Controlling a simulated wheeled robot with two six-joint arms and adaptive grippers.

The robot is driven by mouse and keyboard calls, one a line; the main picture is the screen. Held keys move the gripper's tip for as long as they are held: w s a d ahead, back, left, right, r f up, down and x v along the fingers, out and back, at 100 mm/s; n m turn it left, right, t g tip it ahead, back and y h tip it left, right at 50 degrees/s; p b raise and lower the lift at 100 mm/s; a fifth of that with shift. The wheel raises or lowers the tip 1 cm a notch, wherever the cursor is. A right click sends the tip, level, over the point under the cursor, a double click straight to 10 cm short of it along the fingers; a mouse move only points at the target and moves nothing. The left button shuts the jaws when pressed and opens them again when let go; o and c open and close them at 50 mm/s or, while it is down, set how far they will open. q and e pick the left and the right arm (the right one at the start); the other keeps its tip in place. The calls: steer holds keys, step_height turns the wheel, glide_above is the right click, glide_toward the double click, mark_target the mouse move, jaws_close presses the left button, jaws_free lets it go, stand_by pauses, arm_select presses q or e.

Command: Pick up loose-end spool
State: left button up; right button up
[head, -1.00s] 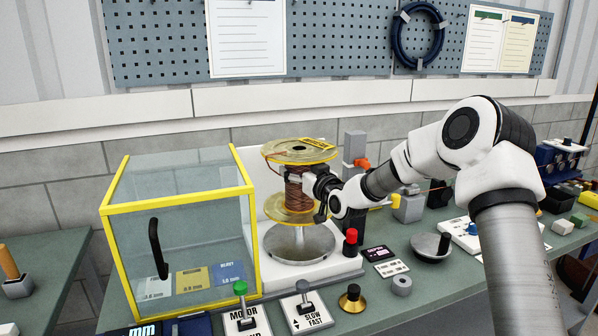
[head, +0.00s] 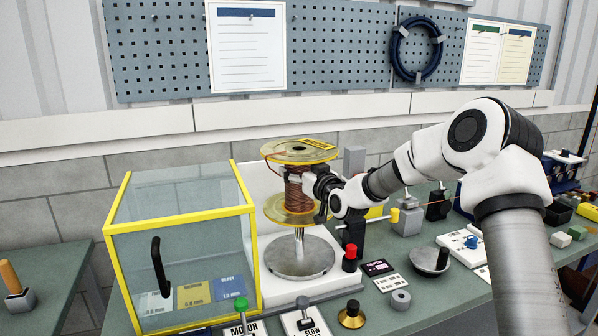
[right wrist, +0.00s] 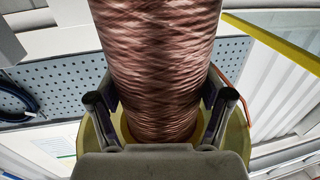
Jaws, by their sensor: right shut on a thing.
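The spool (head: 293,219) has clear yellow flanges, a copper wire winding and a yellow label on top. It is upright above the round metal plate (head: 300,270) of the white stand, with a metal post showing below it. My right gripper (head: 296,187) is shut on the spool's wound middle, coming from the right. In the right wrist view, the copper winding (right wrist: 158,60) fills the space between the two fingers (right wrist: 161,108), and a strand of wire shows at its right side. My left gripper is not in view.
A glass box (head: 180,235) with yellow edges stands left of the spool, close by. A pegboard (head: 340,50) hangs behind.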

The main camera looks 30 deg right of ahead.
step_height(320, 180, up, 5)
steer(key=shift+r+p, duration=0.15)
steer(key=shift+p, duration=1.1)
steer(key=shift+s, duration=0.15)
steer(key=shift+s+a, duration=0.1)
steer(key=shift+s, duration=0.2)
steer(key=s, duration=0.3)
steer(key=s+a, duration=0.1)
steer(key=s, duration=0.2)
steer(key=s+a, duration=0.1)
steer(key=s, duration=0.3)
steer(key=shift+s+a, duration=0.1)
steer(key=shift+a, duration=0.1)
steer(key=p, duration=0.4)
glide_toward(313, 163)
steer(key=a, duration=0.1)
steer(key=shift+a, duration=0.25)
